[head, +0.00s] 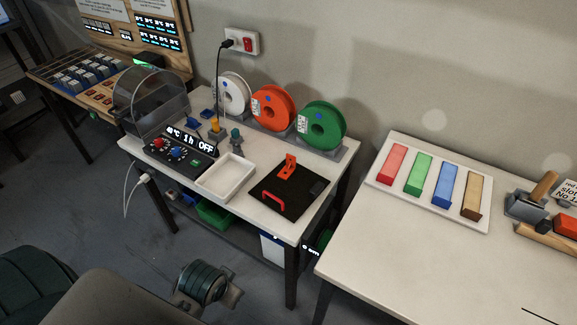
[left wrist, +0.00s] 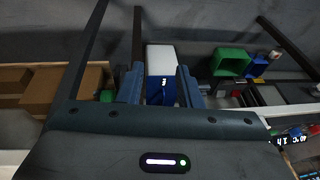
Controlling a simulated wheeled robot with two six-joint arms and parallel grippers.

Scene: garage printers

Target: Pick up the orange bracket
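The orange bracket (head: 290,167) is an L-shaped piece with a hole in its upright part. It stands near the back of a black build plate (head: 302,207) on the white printer table. The plate has a red handle at its front edge. My left gripper (left wrist: 160,72) shows only in the left wrist view, with its two blue-grey fingers apart and nothing between them. It faces the lower shelf area, with a white and blue box (left wrist: 160,60) beyond the fingers. The bracket is not visible in that view. My right gripper is in neither view.
A white tray (head: 248,183) lies left of the plate, beside a control box (head: 178,150) with a clear dome. White, orange and green spools (head: 321,126) stand behind. Another table (head: 405,247) at right holds a tray of coloured blocks (head: 386,184). Bins sit on the lower shelf.

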